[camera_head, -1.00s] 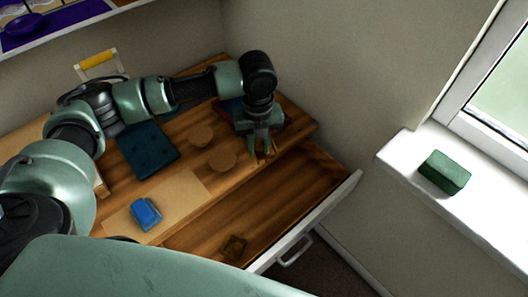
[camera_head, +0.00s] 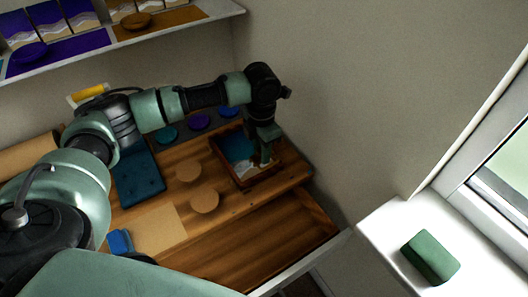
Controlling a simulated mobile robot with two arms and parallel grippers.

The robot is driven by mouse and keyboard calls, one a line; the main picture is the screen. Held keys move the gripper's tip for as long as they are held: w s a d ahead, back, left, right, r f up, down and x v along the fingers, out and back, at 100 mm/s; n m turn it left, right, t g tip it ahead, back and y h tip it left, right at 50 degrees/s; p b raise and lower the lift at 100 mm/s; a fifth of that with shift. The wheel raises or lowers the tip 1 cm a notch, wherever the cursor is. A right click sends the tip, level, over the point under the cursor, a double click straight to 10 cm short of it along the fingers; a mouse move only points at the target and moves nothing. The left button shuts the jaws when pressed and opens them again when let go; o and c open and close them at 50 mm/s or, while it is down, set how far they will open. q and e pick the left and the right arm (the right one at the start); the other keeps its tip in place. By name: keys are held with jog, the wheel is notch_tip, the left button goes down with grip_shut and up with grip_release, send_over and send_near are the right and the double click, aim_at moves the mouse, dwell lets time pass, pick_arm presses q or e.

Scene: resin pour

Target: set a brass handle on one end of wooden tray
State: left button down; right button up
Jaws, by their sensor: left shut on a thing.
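The wooden tray (camera_head: 222,166) sits at the far right of the wooden workbench, with a blue and white wave-like fill inside. My left gripper (camera_head: 265,158) reaches down over the right end of the tray, its fingers pointing down. It is shut on a small piece, taken to be the brass handle, which the fingers and the dim light mostly hide. I cannot tell whether the piece touches the tray. My right gripper is not in view.
An open drawer (camera_head: 262,247) juts out below the bench front. Two round cork discs (camera_head: 204,200) lie left of the tray, beside a dark teal mat (camera_head: 138,180). A blue block (camera_head: 119,241) lies at the front left. A green block (camera_head: 430,257) is on the windowsill.

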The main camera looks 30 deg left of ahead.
aim_at(262, 173)
pick_arm(q)
jog(key=shift+s+f+b, duration=0.1)
jog(key=shift+f+b, duration=0.5)
jog(key=shift+f, duration=0.1)
notch_tip(262, 173, down, 4)
jog(key=b, duration=0.4)
jog(key=shift+f+b, duration=0.15)
jog(key=shift+b, duration=0.2)
jog(key=shift+f+p, duration=0.15)
jog(key=shift+p, duration=0.2)
jog(key=shift+f, duration=0.25)
jog(key=shift+r, duration=0.1)
jog(key=shift+p, duration=0.55)
jog(key=shift+f, duration=0.25)
